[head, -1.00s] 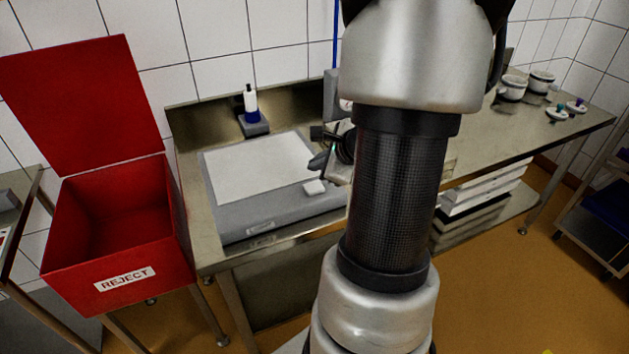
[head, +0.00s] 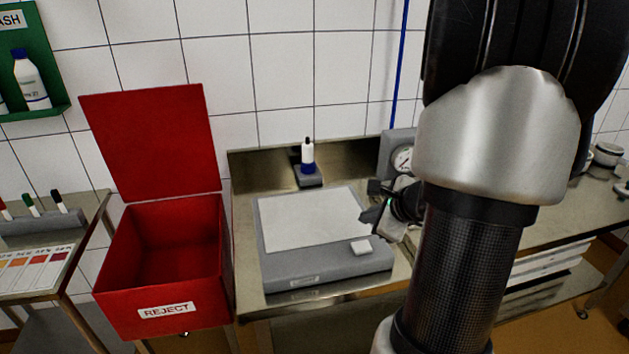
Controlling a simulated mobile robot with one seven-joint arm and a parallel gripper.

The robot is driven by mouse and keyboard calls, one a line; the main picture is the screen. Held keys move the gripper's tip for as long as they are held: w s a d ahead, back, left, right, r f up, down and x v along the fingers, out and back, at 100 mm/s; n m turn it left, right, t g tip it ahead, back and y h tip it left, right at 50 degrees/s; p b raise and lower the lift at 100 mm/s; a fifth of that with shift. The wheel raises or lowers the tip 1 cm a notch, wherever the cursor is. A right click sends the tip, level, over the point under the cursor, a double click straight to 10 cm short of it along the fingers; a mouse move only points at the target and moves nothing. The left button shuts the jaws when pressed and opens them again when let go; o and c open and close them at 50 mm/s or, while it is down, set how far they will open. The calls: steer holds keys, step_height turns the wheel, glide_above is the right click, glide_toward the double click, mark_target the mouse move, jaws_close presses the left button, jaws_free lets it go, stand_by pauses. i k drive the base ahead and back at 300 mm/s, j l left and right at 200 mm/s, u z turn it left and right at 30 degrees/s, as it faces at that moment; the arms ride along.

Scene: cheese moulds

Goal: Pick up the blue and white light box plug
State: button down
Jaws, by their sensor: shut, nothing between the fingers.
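A small upright piece (head: 307,157), white above, blue at its base and with a dark tip, stands on a grey block (head: 308,178) behind the light box. It is the only blue and white thing by the light box; I cannot tell for sure that it is a plug. The light box (head: 275,266) is grey with a white top panel and lies on the steel bench. My gripper (head: 370,203) is shut and empty over the right edge of the light box, in front and to the right of the blue and white piece, apart from it. My arm hides the bench to the right.
A small white block (head: 361,246) sits on the light box's front right corner. An open red reject bin (head: 165,291) stands left of the bench. A grey unit with a round gauge (head: 402,160) stands behind my gripper. Marker pens (head: 57,203) stand far left.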

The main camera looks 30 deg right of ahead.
mark_target(308, 160)
steer(key=i+z, duration=0.15)
steer(key=z, duration=0.25)
steer(key=i+j+z, duration=0.15)
steer(key=z, duration=0.3)
